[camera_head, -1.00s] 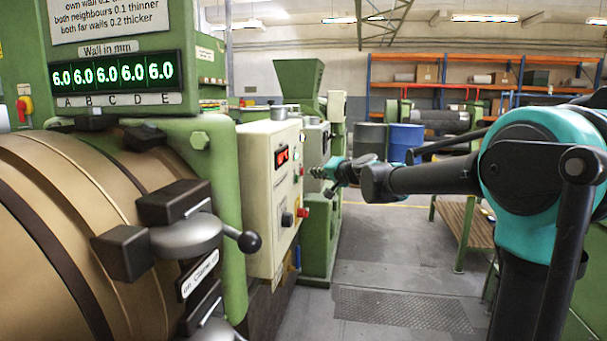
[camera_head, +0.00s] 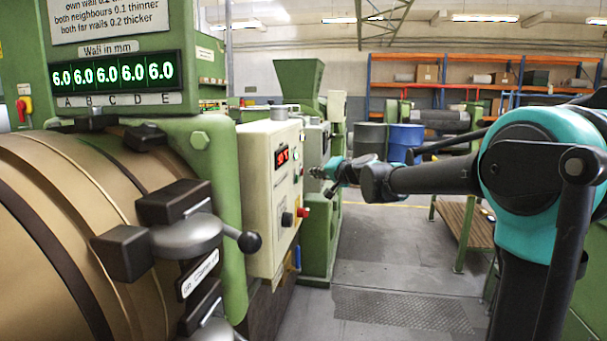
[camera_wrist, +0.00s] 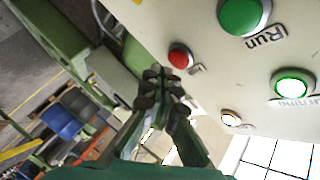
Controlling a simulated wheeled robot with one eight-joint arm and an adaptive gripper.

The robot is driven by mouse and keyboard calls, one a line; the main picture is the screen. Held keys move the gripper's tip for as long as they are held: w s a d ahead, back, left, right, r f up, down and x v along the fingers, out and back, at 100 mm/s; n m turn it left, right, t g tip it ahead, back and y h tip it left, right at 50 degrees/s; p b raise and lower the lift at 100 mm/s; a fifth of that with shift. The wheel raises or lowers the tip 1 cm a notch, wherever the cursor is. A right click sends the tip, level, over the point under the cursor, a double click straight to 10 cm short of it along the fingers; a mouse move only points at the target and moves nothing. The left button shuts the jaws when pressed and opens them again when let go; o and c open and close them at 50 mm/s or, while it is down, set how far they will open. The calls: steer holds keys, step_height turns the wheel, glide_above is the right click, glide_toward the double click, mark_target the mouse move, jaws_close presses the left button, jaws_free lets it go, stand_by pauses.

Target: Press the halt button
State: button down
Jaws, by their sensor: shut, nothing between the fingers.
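The cream control panel (camera_head: 273,195) stands on the side of the green machine and also fills the upper right of the wrist view (camera_wrist: 205,85). A larger green button (camera_wrist: 239,15) is marked Run. My gripper (camera_wrist: 165,75) is shut and empty, its fingertips just below the red button in the wrist view. I cannot tell whether they touch it. In the head view my gripper (camera_head: 322,173) is just right of the panel's face.
A lit green lamp (camera_wrist: 292,83) and a pale lamp (camera_wrist: 231,118) are on the panel. A red knob (camera_head: 304,211) and a black knob (camera_head: 287,219) stick out lower down. The floor (camera_head: 390,260) below is clear.

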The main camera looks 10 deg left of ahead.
steer(key=shift+a, duration=0.2)
steer(key=shift+a, duration=0.25)
steer(key=shift+a, duration=0.4)
stand_by(0.8)
steer(key=shift+d, duration=0.8)
steer(key=d, duration=0.5)
steer(key=shift+s, duration=0.1)
stand_by(0.4)
stand_by(0.4)
